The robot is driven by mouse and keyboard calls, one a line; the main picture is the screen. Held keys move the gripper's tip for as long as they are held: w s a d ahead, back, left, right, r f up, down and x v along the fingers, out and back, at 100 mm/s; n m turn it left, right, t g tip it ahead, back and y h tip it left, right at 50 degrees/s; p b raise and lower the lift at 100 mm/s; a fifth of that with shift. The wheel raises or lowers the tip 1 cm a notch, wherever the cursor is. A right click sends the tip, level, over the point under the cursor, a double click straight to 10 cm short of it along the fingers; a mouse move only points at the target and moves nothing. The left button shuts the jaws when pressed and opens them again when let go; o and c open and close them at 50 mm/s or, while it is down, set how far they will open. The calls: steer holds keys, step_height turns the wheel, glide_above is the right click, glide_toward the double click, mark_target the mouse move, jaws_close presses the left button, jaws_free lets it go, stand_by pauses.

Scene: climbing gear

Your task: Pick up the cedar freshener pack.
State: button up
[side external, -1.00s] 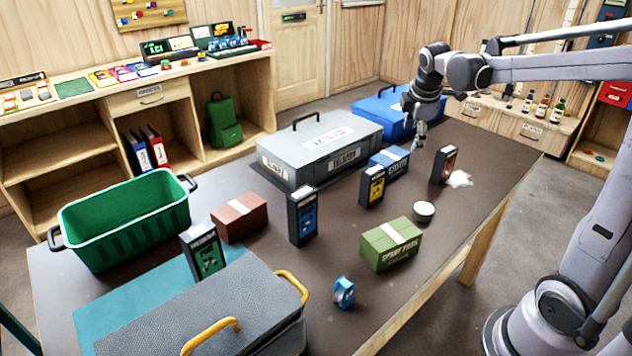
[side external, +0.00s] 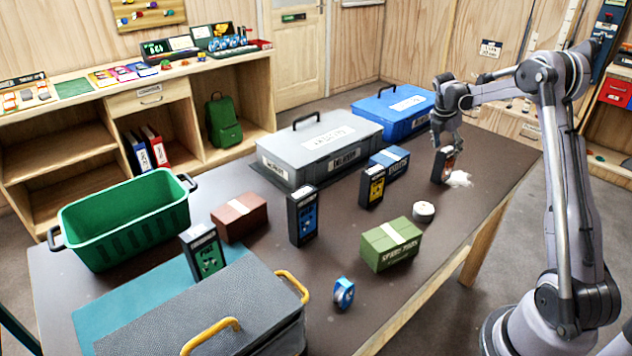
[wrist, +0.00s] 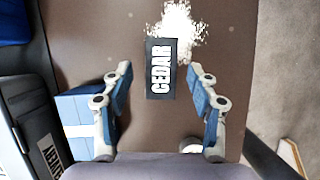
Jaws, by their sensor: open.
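The cedar freshener pack (side external: 441,166) is a dark upright box with an orange-brown front, near the right edge of the table. In the wrist view its dark top (wrist: 155,91) reads CEDAR. My gripper (side external: 447,147) is right above the pack and hides part of its top in the side view. In the wrist view my gripper (wrist: 160,70) is open, with one finger on each side of the pack and gaps on both sides. I cannot tell whether the fingertips are below the pack's top.
White powder (side external: 460,179) lies beside the pack. A blue box (side external: 391,162), a black-and-yellow pack (side external: 372,187), a white round tin (side external: 424,211) and a green box (side external: 391,245) stand nearby. A grey case (side external: 320,150) and a blue case (side external: 395,112) are farther back.

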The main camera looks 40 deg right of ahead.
mark_target(448, 159)
steer(key=shift+x, duration=3.25)
jaws_close()
